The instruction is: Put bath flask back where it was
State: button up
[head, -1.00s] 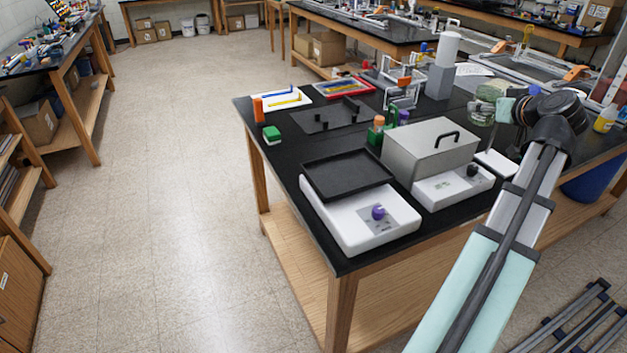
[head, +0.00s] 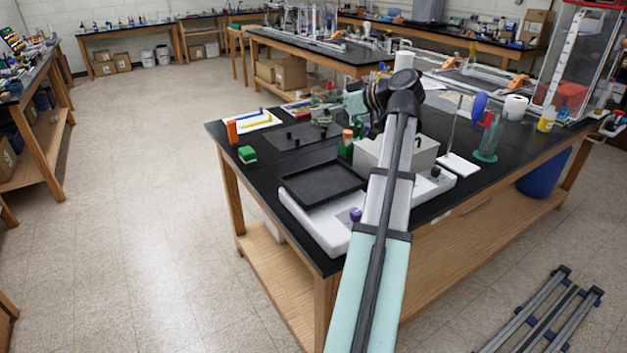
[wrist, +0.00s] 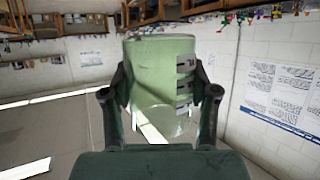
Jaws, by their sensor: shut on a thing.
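My gripper (head: 342,103) is shut on a translucent green flask (head: 324,98), held above the back part of the black-topped bench. In the wrist view the gripper (wrist: 162,92) has one finger on each side of the flask (wrist: 160,62), which shows dark label marks on its right side. The flask's far end is hard to make out. A grey metal box bath (head: 420,152) with a dark handle stands on the bench, partly hidden behind my arm.
A white unit (head: 320,222) with a black tray (head: 322,188) stands at the bench's front. A green bottle with an orange cap (head: 346,146) stands near the box. A dark mat (head: 290,143) lies at left.

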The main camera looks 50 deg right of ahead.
notch_tip(320, 180, down, 19)
jog(key=p, duration=0.3)
jog(key=shift+f, duration=0.2)
jog(key=shift+f, duration=0.1)
jog(key=shift+f+b, duration=0.1)
jog(key=shift+b, duration=0.2)
jog(key=o, duration=1.2)
jog(key=shift+r+p, duration=0.25)
jog(key=shift+p, duration=0.05)
jog(key=b+v, duration=0.2)
jog(key=v, duration=1)
